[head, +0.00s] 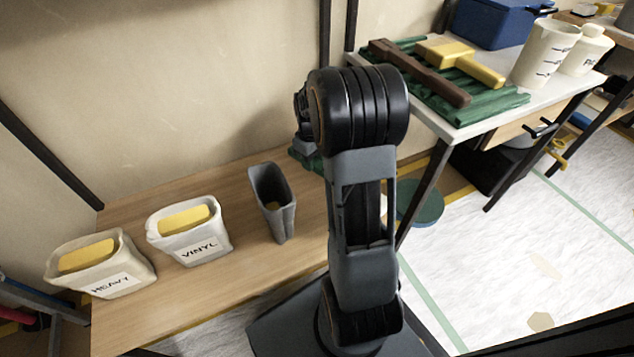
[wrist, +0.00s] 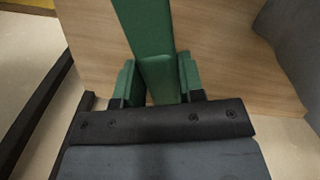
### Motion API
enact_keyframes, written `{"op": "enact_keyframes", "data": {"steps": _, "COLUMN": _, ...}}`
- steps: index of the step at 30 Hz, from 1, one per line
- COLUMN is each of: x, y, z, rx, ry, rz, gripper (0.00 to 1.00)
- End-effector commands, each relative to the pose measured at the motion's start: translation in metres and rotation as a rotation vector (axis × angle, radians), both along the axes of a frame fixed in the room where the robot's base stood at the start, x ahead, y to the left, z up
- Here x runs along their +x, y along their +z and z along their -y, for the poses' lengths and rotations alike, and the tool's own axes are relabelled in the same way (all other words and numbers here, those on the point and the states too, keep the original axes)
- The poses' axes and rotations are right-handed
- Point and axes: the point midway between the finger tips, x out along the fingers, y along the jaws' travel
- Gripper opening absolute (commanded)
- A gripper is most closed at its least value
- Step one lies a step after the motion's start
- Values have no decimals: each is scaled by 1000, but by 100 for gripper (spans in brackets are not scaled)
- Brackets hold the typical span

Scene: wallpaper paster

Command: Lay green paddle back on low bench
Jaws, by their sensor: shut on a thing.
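The green paddle (wrist: 148,30) is between the two fingers of my gripper (wrist: 158,78) in the wrist view, and the gripper is shut on it. The paddle extends away from the fingers over the light wood of the low bench (wrist: 215,40). In the head view the low bench (head: 240,275) runs along the wall at the left. My arm hides most of the gripper there, and only a small green part of the paddle (head: 311,162) shows beside the arm, near the bench's far right end. I cannot tell whether the paddle touches the bench.
On the bench stand a grey holder (head: 271,200), a VINYL bin (head: 190,243) and a HEAVY bin (head: 105,277). A white table (head: 465,130) at the right holds a brown tool, a yellow brush and cups. Bench wood between grey holder and arm is clear.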

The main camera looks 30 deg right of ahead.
Motion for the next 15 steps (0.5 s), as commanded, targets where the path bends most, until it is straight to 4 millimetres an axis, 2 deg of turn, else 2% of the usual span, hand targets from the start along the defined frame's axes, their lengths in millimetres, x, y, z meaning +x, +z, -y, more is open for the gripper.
{"op": "enact_keyframes", "data": {"steps": 1, "x": 0, "y": -13, "z": 0, "rx": 0, "ry": 1, "rz": -2, "gripper": 6}}
{"op": "enact_keyframes", "data": {"steps": 3, "x": 0, "y": -24, "z": -1, "rx": 1, "ry": 2, "rz": -2, "gripper": 6}}
{"op": "enact_keyframes", "data": {"steps": 10, "x": 1, "y": -41, "z": -2, "rx": 0, "ry": 4, "rz": -1, "gripper": 6}}
{"op": "enact_keyframes", "data": {"steps": 15, "x": 0, "y": -67, "z": -2, "rx": 1, "ry": 5, "rz": -2, "gripper": 6}}
